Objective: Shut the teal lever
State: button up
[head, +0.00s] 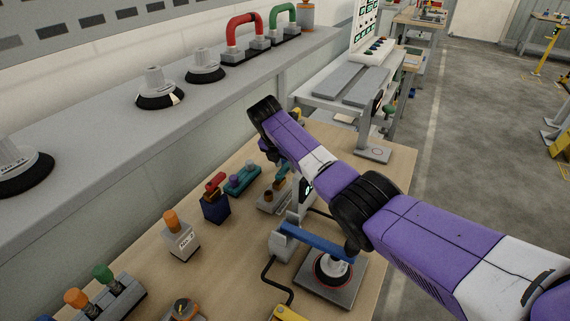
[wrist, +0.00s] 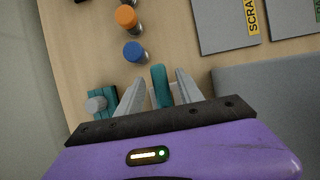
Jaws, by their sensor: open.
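The teal lever (wrist: 159,88) stands between the two pale fingers of my gripper (wrist: 159,76) in the wrist view. The fingers are open, with a gap on each side of it. Its lower end is hidden by the gripper body. In the head view a teal upright piece (head: 282,174), which looks like the same lever, rises from a grey base (head: 272,204) with a brown knob. My arm comes in from the right there and hides the fingers.
A teal block (wrist: 102,103) with a grey peg stands left of my gripper. Orange (wrist: 126,17) and blue (wrist: 135,50) pegs stand ahead. A dark blue block (head: 215,205) with a red top and a blue-armed fixture (head: 318,243) are nearby. A raised shelf (head: 110,125) runs along the left.

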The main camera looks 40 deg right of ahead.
grip_shut()
dwell(1.4)
